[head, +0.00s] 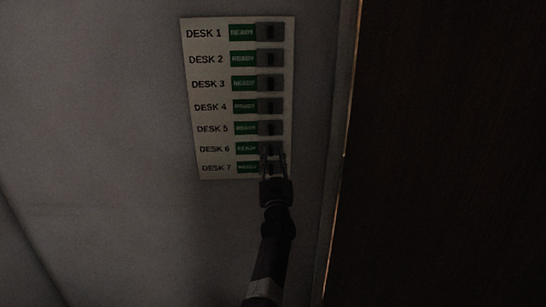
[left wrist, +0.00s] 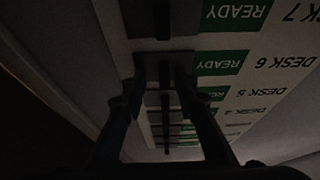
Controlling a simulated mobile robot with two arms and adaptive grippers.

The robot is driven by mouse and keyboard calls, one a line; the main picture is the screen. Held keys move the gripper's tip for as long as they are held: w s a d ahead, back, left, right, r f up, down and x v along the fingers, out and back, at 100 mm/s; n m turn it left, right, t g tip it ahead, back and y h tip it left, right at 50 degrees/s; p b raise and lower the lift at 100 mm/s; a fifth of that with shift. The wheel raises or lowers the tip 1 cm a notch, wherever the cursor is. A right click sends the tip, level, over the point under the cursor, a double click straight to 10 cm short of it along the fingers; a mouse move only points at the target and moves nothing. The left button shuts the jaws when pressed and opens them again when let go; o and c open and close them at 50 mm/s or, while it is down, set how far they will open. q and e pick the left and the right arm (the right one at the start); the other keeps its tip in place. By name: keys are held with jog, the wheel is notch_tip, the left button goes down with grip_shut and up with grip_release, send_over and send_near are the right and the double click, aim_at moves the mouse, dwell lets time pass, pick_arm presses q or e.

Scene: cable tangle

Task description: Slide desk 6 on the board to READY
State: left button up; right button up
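The white board (head: 240,95) hangs on the wall with rows labelled DESK 1 to DESK 7. In the desk 6 row, the dark slider (head: 271,147) sits at the right and the green READY field (head: 247,149) shows beside it. My left gripper (head: 273,152) reaches up from below, its fingers apart at the desk 6 slider and partly covering the desk 7 row. The left wrist view shows the board upside down, with the fingertips (left wrist: 162,68) on either side of the desk 6 slider's upright tab; contact cannot be told. My right gripper is not in view.
The other rows also show green READY with sliders at the right, such as the desk 5 slider (head: 271,128) just above and the desk 7 slider (head: 271,168) just below. A dark panel (head: 440,150) stands right of the board. The wall left of it is bare.

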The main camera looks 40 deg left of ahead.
pick_arm(q)
jog(key=v, duration=0.7)
jog(key=shift+s+d, duration=0.15)
jog(key=shift+d, duration=0.05)
jog(key=shift+f, duration=0.2)
